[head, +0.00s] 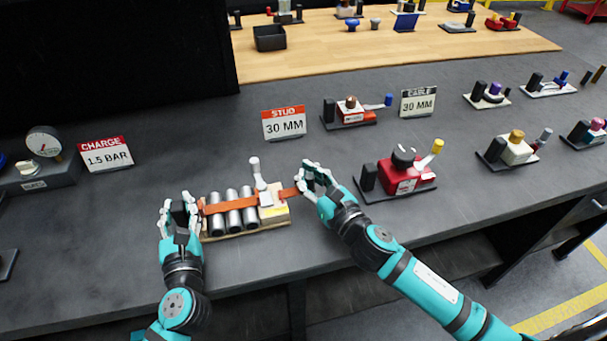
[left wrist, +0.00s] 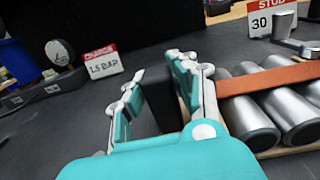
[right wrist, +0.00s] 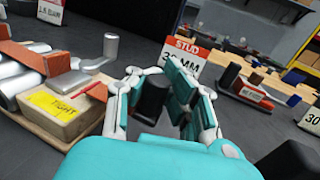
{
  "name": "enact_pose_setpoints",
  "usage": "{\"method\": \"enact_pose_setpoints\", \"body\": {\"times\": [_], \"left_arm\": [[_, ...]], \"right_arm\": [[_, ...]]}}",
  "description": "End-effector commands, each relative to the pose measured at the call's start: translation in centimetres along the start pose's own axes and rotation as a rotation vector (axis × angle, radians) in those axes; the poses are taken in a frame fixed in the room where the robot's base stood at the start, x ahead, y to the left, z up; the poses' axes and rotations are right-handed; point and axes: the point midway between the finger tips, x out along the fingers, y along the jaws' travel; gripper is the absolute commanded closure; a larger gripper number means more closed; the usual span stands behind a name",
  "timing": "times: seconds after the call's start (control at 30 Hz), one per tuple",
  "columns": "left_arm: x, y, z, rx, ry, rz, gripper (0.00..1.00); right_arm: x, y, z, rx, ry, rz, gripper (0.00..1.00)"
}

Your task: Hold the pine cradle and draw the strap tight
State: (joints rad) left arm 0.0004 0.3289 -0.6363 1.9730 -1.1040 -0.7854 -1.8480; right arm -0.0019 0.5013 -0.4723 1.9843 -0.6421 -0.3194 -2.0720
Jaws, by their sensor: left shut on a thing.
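The pine cradle (head: 247,231) lies on the dark bench with several metal cylinders (head: 232,213) side by side on it. An orange strap (head: 231,206) crosses over them. At the cradle's right end are a grey lever (head: 257,175) and a yellow label reading TIGHT (right wrist: 57,105). My left gripper (head: 179,211) is at the cradle's left end, shut on a black upright grip (left wrist: 185,85). My right gripper (head: 316,180) is at the strap's free right end, its fingers standing either side of a black pull piece (right wrist: 152,98). Whether they touch it is unclear.
A red clamp unit (head: 407,180) with a yellow-tipped lever stands to the right of my right gripper. Behind are the STUD 30 MM sign (head: 284,124) and another red unit (head: 349,113). A gauge (head: 43,143) and CHARGE sign (head: 106,154) stand left.

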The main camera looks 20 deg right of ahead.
Motion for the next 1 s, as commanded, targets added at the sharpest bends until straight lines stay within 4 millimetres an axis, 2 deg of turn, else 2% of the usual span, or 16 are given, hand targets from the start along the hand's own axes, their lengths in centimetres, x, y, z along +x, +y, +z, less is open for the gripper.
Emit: {"method": "enact_pose_setpoints", "body": {"times": [0.03, 0.3, 0.57, 0.67, 0.77, 1.0], "left_arm": [[0.0, 0.2, -0.5, 0.003, 0.01, 0.006, 1.0], [0.0, 0.2, -0.5, 0.004, 0.01, 0.004, 1.0], [-0.1, 0.1, -0.5, 0.004, 0.01, 0.004, 1.0], [-0.1, 0.1, -0.5, 0.004, 0.01, 0.004, 1.0], [-0.1, 0.1, -0.5, 0.004, 0.01, 0.004, 1.0], [-0.1, 0.1, -0.5, 0.004, 0.01, 0.004, 1.0]], "right_arm": [[0.0, 0.0, -0.1, 0.001, 0.002, -0.001, 0.9], [0.0, 0.0, 0.0, -0.001, 0.0, -0.001, 0.56], [0.0, 0.0, 0.0, -0.002, -0.001, -0.001, 0.56], [-0.7, 0.0, -0.1, -0.002, 0.0, -0.001, 0.56], [-2.1, 0.0, -0.1, -0.003, 0.002, -0.001, 0.56], [-7.2, 0.0, -0.2, 0.0, 0.004, -0.002, 0.56]]}}
